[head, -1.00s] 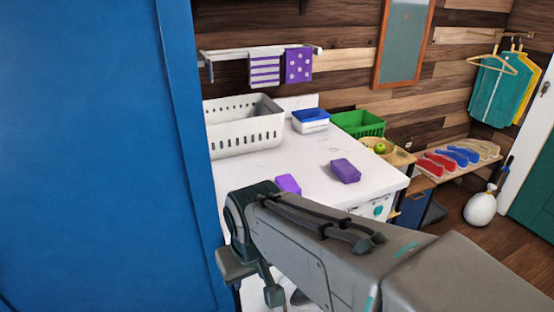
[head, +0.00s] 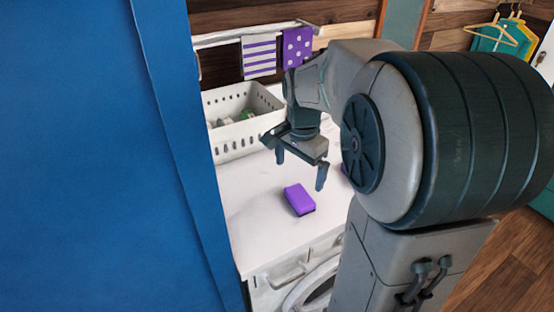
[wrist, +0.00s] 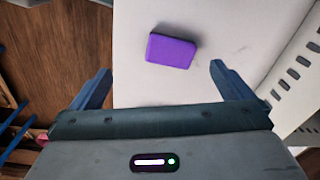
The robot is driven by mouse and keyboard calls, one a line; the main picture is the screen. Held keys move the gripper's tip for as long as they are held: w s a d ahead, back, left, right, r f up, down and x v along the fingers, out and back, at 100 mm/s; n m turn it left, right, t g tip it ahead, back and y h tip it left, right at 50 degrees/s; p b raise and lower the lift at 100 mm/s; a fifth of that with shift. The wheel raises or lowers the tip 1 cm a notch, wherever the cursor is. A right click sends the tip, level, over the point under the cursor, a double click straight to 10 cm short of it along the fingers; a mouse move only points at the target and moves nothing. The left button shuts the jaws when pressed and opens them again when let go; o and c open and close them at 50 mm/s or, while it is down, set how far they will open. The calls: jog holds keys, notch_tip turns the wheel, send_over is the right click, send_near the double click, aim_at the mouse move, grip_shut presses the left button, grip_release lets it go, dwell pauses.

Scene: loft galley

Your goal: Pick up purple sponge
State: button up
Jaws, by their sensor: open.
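The purple sponge (head: 299,199) lies flat on the white countertop, near its front edge. It also shows in the wrist view (wrist: 172,51), just beyond the fingertips and between their lines. My gripper (head: 300,168) is open and empty, hanging above and slightly behind the sponge in the head view. Its two fingers stand wide apart in the wrist view (wrist: 160,72), and neither touches the sponge.
A white perforated basket (head: 237,140) with items inside stands at the back left of the counter (head: 245,205). A tall blue panel (head: 90,150) borders the left. Striped and dotted towels hang behind.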

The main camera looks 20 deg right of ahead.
jog(key=w+d+m+p, duration=0.1)
jog(key=w+d+m, duration=0.2)
jog(key=m, duration=0.1)
send_over(300, 195)
jog(key=shift+g, duration=0.3)
jog(key=f, duration=0.4)
jog(key=f+p, duration=0.1)
jog(key=f, duration=0.2)
jog(key=shift+s+d+f, duration=0.15)
jog(key=shift+d+f, duration=0.05)
jog(key=shift+f, duration=0.15)
jog(key=shift+a+f+p, duration=0.15)
jog(key=shift+f+p, duration=0.2)
jog(key=shift+f, duration=1)
jog(key=shift+a+f+p, duration=0.1)
jog(key=shift+f+p, duration=0.25)
jog(key=shift+f, duration=1)
jog(key=c, duration=0.8)
